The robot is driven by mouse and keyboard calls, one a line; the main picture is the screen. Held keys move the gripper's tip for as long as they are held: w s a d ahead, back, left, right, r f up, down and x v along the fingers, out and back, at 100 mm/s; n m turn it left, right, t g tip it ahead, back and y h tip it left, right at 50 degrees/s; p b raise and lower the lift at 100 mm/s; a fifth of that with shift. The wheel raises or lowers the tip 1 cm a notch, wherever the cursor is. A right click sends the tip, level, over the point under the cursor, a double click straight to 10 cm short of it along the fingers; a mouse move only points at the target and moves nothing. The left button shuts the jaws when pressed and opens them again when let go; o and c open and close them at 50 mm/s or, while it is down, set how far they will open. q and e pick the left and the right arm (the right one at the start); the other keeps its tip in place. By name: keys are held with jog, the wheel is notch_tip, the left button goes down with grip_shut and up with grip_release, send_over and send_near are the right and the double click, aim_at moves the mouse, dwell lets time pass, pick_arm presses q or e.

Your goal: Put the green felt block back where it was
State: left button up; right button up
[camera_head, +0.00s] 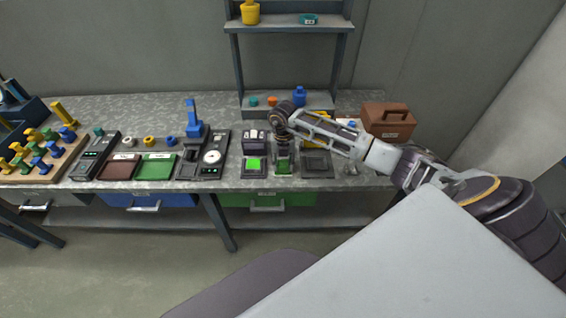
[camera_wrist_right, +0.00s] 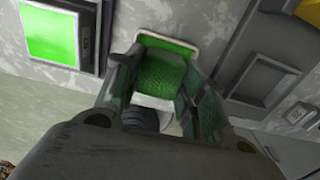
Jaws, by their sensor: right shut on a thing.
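The green felt block (camera_wrist_right: 163,72) is between the two fingers of my right gripper (camera_wrist_right: 160,98), which is shut on it. In the wrist view the block is just over a pale-rimmed pad with a green surface (camera_wrist_right: 168,42); I cannot tell whether it touches the pad. In the head view my right gripper (camera_head: 283,150) points down at the bench front, with the green block (camera_head: 282,164) small and partly hidden beneath it. My left gripper is in neither view.
A lit green screen (camera_head: 254,163) lies to the left of the gripper and a dark square tray (camera_head: 317,163) to its right. A shelf rack (camera_head: 237,70) stands behind, and a brown toolbox (camera_head: 388,122) sits at the right. Several pegs and devices fill the bench's left.

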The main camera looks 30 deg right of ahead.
aim_at(283, 163)
jog(key=shift+f, duration=0.2)
jog(key=o, duration=0.9)
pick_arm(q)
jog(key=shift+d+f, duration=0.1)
pick_arm(e)
jog(key=shift+r, duration=0.1)
notch_tip(283, 163, up, 7)
jog(key=shift+f+b, duration=0.1)
jog(key=shift+b, duration=0.35)
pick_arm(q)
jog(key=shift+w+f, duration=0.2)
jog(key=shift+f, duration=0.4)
pick_arm(e)
jog(key=shift+r, duration=2.65)
